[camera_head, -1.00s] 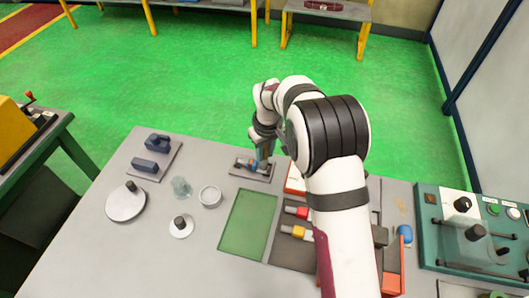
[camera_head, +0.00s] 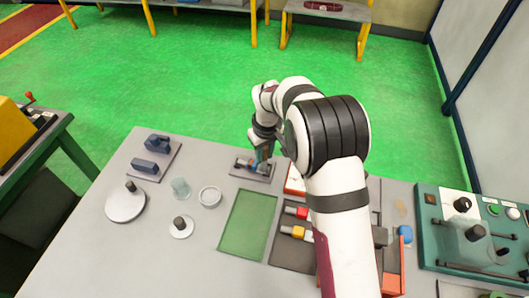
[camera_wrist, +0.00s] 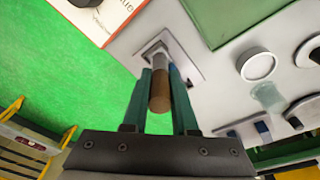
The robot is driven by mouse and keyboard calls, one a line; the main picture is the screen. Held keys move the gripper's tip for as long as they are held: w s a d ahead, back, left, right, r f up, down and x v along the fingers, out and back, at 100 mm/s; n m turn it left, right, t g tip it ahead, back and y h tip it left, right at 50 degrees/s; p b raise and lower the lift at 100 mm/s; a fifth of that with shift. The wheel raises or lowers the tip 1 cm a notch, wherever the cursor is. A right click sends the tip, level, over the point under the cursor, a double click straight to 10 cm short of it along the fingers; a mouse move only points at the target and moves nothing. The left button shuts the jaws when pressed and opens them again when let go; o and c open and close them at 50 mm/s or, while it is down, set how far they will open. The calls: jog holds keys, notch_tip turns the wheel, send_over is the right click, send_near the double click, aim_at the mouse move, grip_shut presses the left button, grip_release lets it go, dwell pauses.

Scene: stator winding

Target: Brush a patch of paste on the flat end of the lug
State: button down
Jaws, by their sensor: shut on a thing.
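My gripper (camera_wrist: 160,82) is shut on a brush, whose round brown handle (camera_wrist: 160,95) points toward the wrist camera. The brush's far end reaches down to a small grey fixture plate (camera_wrist: 188,60). In the head view my gripper (camera_head: 262,160) is low over the same plate (camera_head: 262,179), at the back edge of the table. A small dark and blue piece sits on the plate beside the brush. The lug's flat end and the bristles are hidden or too small to make out, so I cannot tell whether they touch or whether paste is there.
A white round dish (camera_head: 210,197), a clear glass (camera_head: 180,188) and round knobbed lids stand left of the plate. A green mat (camera_head: 248,225) lies in front. A dark tray with coloured blocks (camera_head: 297,232) is right of it, partly behind my arm. A control panel (camera_head: 475,235) stands far right.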

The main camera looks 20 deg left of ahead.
jog(key=shift+r, duration=3.5)
